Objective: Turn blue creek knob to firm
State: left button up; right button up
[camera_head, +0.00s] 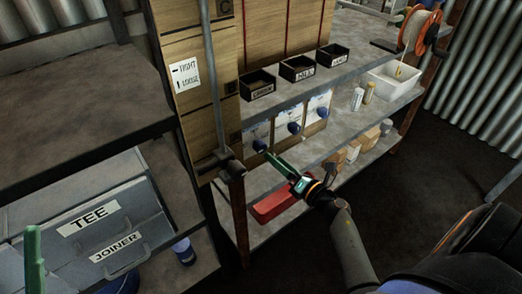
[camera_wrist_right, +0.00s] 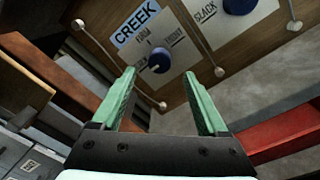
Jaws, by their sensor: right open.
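The blue creek knob (camera_wrist_right: 160,60) sits on a white plate under a blue CREEK label (camera_wrist_right: 137,22) in the right wrist view. A FIRM-like word is printed beside it, and a small white mark shows on the knob's lower edge. In the head view the knob (camera_head: 260,146) is the leftmost of three blue knobs under the shelf. My right gripper (camera_head: 273,160) is open with green fingers; in its wrist view the knob is beyond the gap between its fingertips (camera_wrist_right: 165,80), apparently not gripped. One green finger of my left gripper (camera_head: 34,258) shows at the lower left.
Two more blue knobs (camera_head: 294,127) (camera_head: 322,112) are to the right. A grey upright post (camera_head: 212,80) stands left of the knobs. A red box (camera_head: 274,203) is on the lower shelf under my right gripper. Grey TEE and JOINER drawers (camera_head: 95,215) are at left.

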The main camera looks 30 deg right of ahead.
aim_at(263, 149)
jog(key=w, duration=0.4)
jog(key=w+a+b, duration=0.1)
jog(key=w, duration=0.2)
jog(key=shift+w, duration=0.1)
jog(key=shift+c, duration=0.2)
grip_shut()
